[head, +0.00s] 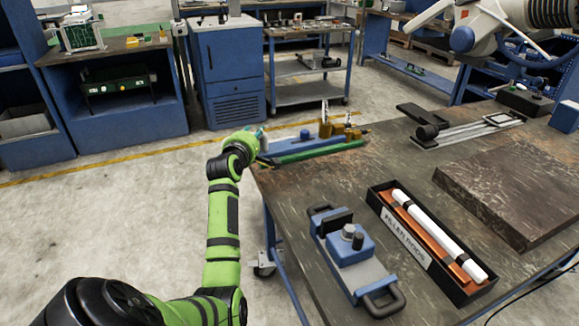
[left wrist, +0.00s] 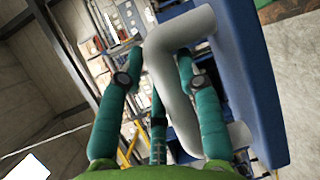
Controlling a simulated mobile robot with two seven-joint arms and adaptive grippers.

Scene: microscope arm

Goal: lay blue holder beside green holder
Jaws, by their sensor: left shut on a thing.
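The blue holder (head: 285,144) lies at the table's far left corner, a long blue bar with a round knob on top. The green holder (head: 318,152), a long green bar, lies along its near side; I cannot tell whether they touch. My left gripper (head: 261,136) is at the blue holder's left end. In the left wrist view, my left gripper (left wrist: 160,57) has teal fingers around a grey curved handle on the blue holder's body (left wrist: 252,80). It is shut on that handle. The exact finger contact is partly hidden. My right gripper is not in view.
Brass-coloured pieces (head: 338,131) stand at the holders' right end. A white jointed arm (head: 490,22) hangs at upper right. The table's middle is clear.

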